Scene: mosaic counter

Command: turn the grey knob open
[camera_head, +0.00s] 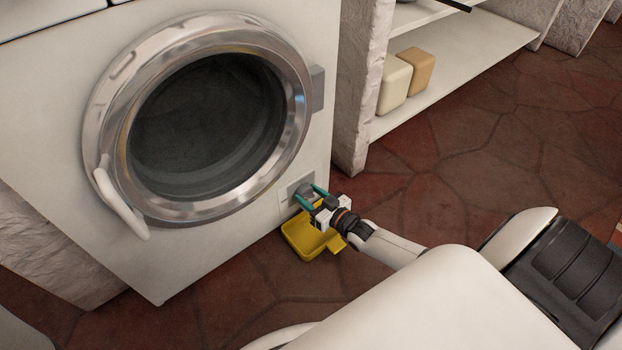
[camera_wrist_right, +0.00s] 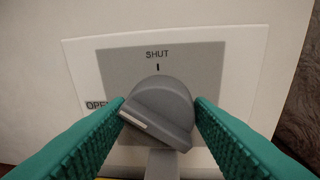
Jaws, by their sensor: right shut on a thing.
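The grey knob (camera_wrist_right: 165,105) sits on a grey plate (camera_wrist_right: 115,65) low on the front of the white washing machine (camera_head: 165,275). The plate reads SHUT with a tick at the top, and OPEN at the left, partly hidden by a finger. The knob's white mark is at its left end, turned away from SHUT and toward the OPEN side. My right gripper (camera_head: 317,199) is shut on the knob, with one teal finger on each side, as the right wrist view also shows (camera_wrist_right: 160,125). My left gripper is not in view.
A yellow tray (camera_head: 300,246) lies on the floor under the knob, below my right gripper. The machine's round door (camera_head: 100,120) is above left. A stone-sided shelf (camera_head: 440,85) holding two blocks stands at the right. The tiled floor right of the machine is clear.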

